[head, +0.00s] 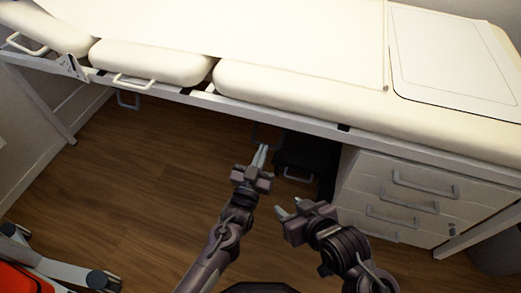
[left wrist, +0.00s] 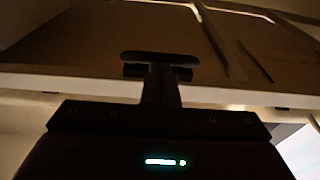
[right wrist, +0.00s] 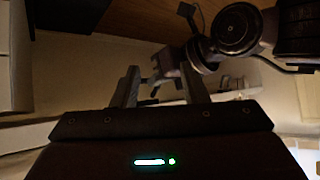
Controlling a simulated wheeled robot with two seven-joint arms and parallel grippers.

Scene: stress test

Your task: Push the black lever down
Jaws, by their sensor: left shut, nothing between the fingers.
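The black lever (head: 265,133) shows as a dim dark shape under the front rail of the exam table in the head view. In the left wrist view a dark rounded bar, seemingly the lever (left wrist: 160,56), lies across the picture just past the fingertips. My left gripper (head: 262,155) is shut and empty, its fingers pointing up toward the lever; whether they touch it I cannot tell. It also shows in the left wrist view (left wrist: 161,84). My right gripper (head: 284,207) is open and empty, lower and to the right, apart from the lever.
The padded exam table (head: 300,92) spans the top. A white drawer cabinet (head: 400,200) stands at the right, with a dark box (head: 305,152) beside it underneath. A grey handle (head: 128,101) hangs at the left. A red-seated item (head: 22,278) is at lower left. Wooden floor (head: 140,175) is clear.

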